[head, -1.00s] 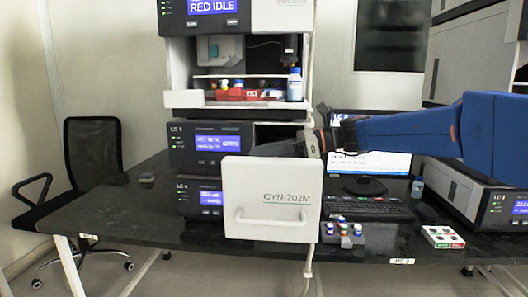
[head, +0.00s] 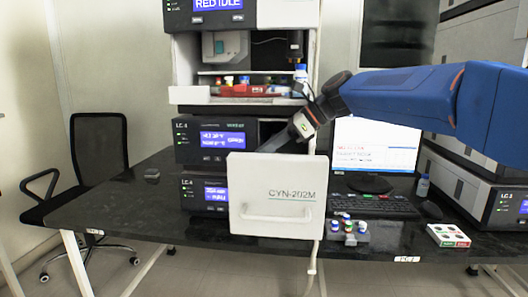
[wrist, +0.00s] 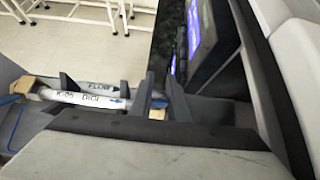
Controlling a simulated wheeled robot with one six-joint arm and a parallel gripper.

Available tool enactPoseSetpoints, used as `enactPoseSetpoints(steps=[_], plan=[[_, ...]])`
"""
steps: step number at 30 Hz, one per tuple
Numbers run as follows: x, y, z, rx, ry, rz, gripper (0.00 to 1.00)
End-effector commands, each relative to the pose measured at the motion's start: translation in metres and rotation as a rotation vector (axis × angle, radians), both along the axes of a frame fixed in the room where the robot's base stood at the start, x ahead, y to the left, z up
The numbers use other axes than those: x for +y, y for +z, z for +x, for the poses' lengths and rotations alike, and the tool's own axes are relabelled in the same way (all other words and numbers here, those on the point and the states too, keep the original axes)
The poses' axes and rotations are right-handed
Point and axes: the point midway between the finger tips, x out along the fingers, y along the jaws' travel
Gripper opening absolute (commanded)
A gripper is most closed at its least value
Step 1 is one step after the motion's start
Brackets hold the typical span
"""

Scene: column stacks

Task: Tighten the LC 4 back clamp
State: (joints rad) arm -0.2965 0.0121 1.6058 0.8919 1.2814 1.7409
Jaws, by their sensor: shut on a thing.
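The LC 4 unit (head: 203,192) is the lowest module of the stack in the head view, with a lit blue screen. A white panel marked CYN-202M (head: 277,200) stands out in front and hides my fingertips there. In the wrist view, a white column marked K-05 Diol (wrist: 80,97) lies across dark upright posts, with blue ends. A second labelled column (wrist: 100,86) lies behind it. My gripper (wrist: 160,100) is shut on a small tan piece (wrist: 157,114) at the column's right end, apparently the back clamp. How far it is turned cannot be told.
The LC 3 unit (head: 216,140) sits just above. A tray of bottles (head: 240,92) is higher in the stack. A vial rack (head: 347,231), keyboard (head: 375,206) and monitor (head: 376,145) stand to the right. The bench's left part is mostly clear.

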Motion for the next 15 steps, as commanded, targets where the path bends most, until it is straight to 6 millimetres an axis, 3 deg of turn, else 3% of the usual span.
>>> enactPoseSetpoints(steps=[7,8,9,15], plan=[[0.0002,0.0006,-0.0002,-0.001,0.001,0.001,0.0],[0.0003,0.0005,-0.0002,-0.001,0.001,0.002,0.23],[0.0002,0.0005,-0.0002,-0.001,0.001,0.001,0.32],[0.0001,0.0002,-0.0002,0.001,0.001,0.001,0.34]])
